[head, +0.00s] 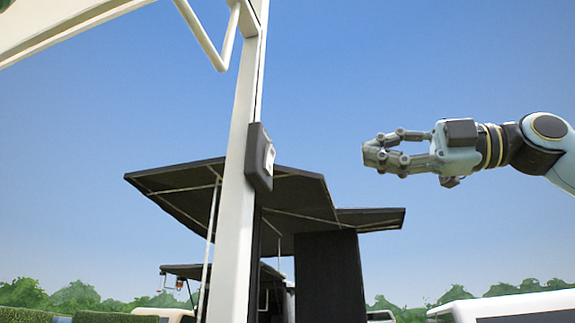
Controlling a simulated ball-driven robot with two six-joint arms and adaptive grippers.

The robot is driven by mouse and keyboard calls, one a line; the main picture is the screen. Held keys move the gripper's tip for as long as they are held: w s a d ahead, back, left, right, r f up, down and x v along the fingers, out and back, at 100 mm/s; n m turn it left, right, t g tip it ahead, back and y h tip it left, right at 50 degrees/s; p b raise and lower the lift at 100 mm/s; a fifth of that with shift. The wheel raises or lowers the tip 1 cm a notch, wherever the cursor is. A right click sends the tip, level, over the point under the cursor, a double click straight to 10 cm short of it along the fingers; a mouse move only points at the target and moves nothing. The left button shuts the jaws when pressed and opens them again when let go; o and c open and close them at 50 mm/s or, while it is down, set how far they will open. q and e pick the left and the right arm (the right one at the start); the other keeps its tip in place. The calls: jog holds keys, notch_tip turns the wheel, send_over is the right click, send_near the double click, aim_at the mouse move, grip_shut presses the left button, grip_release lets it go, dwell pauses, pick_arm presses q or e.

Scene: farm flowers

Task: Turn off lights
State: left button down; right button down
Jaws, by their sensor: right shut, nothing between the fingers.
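A dark switch box (254,158) with a pale switch (269,157) on its face is mounted on a white post (234,190) left of the middle in the head view. The switch faces right, towards my right arm. I cannot tell whether it is on or off. No lit lamp is clearly seen. My right gripper (368,155) is shut and empty, in the air to the right of the switch box at about the same height. A clear gap lies between its fingertips and the box. My left gripper is not in view.
A white beam and bracket (222,40) stand at the top left. A dark canopy (290,200) is behind the post, with a dark panel (330,275) below it. White roofs (510,303) and hedges are lower down. The space between my right gripper and the switch looks free.

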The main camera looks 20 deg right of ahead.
jog(key=p, duration=0.6)
send_near(274, 157)
jog(key=p+x, duration=0.4)
jog(key=x, duration=0.2)
jog(key=shift+a+p, duration=0.15)
jog(key=shift+p, duration=0.25)
jog(key=shift+w+a+f, duration=0.1)
jog(key=shift+w+a, duration=0.2)
jog(key=shift+a, duration=0.15)
jog(key=shift+w+a, duration=0.1)
jog(key=shift+a, duration=0.1)
jog(key=shift+d, duration=0.1)
